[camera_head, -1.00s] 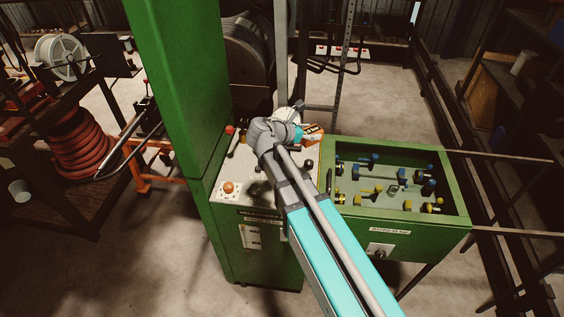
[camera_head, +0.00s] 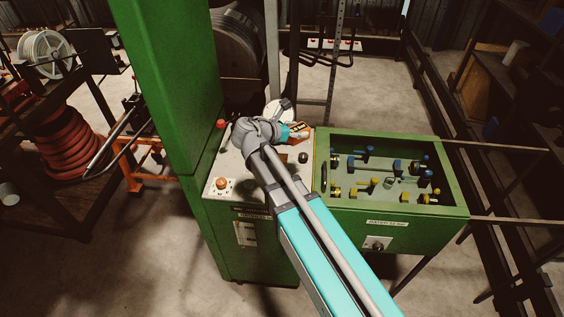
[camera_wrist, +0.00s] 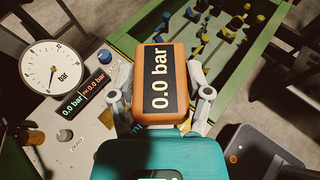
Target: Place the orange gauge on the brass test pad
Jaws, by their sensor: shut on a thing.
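The orange gauge (camera_wrist: 182,62) has a dark display reading 0.0 bar. My gripper (camera_wrist: 161,96) is shut on it, one finger on each side, in the wrist view. In the head view the orange gauge (camera_head: 301,132) shows small at the end of my arm, over the back right part of the machine's light panel (camera_head: 236,166). The gap between the gauge and the panel cannot be judged.
A round white dial (camera_wrist: 52,68), a twin 0.0 bar display (camera_wrist: 84,93) and a blue knob (camera_wrist: 105,57) sit left of the gauge. A green tray (camera_head: 455,208) with blue and yellow fittings is at right. A tall green column (camera_head: 165,90) rises at left.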

